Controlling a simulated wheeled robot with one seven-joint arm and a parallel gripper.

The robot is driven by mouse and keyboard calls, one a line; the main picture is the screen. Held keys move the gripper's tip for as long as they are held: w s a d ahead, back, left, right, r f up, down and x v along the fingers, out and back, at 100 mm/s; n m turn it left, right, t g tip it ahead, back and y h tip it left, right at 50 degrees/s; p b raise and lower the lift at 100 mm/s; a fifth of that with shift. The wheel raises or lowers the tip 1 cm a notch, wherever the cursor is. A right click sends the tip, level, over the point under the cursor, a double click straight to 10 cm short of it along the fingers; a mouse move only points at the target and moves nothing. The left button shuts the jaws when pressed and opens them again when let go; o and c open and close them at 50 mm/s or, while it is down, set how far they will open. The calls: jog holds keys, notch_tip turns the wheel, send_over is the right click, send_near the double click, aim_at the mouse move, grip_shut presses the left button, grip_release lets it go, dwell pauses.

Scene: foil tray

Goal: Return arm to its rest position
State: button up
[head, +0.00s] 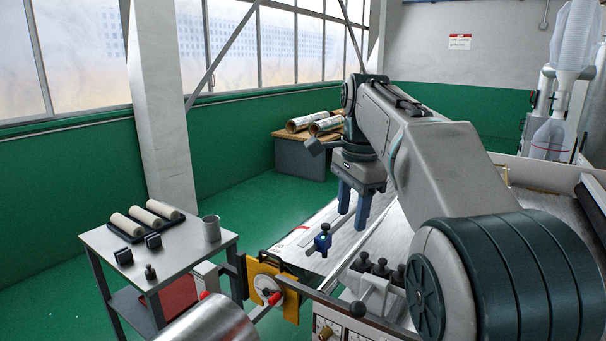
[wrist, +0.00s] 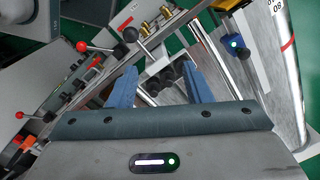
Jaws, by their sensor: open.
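My gripper (head: 353,206) hangs from my raised arm, fingers pointing down, above the metal machine bed (head: 384,236) in the head view. Its two blue fingers stand apart with nothing between them. The wrist view also shows my gripper (wrist: 163,75) open and empty, with black knobs and metal parts below and beyond the fingers. No foil tray can be made out in either view.
A small blue device (head: 323,240) with a green light sits near the bed's edge. A grey trolley (head: 160,245) with rollers and a cup (head: 211,229) stands at left. Foil rolls (head: 308,122) lie on a far table. Red-knobbed levers (wrist: 81,47) show in the wrist view.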

jog(key=s+d+f+n+t, duration=0.1)
jog(key=s+d+f+n, duration=0.2)
jog(key=s+f+n, duration=0.3)
jog(key=s+d+f+n+t, duration=0.2)
jog(key=s+f+n, duration=0.5)
jog(key=s+f, duration=0.6)
jog(key=s+d, duration=0.1)
jog(key=s, duration=0.2)
jog(key=shift+f+h+b, duration=0.15)
jog(key=shift+h+b, duration=0.15)
jog(key=shift+b, duration=0.05)
jog(key=shift+s, duration=0.1)
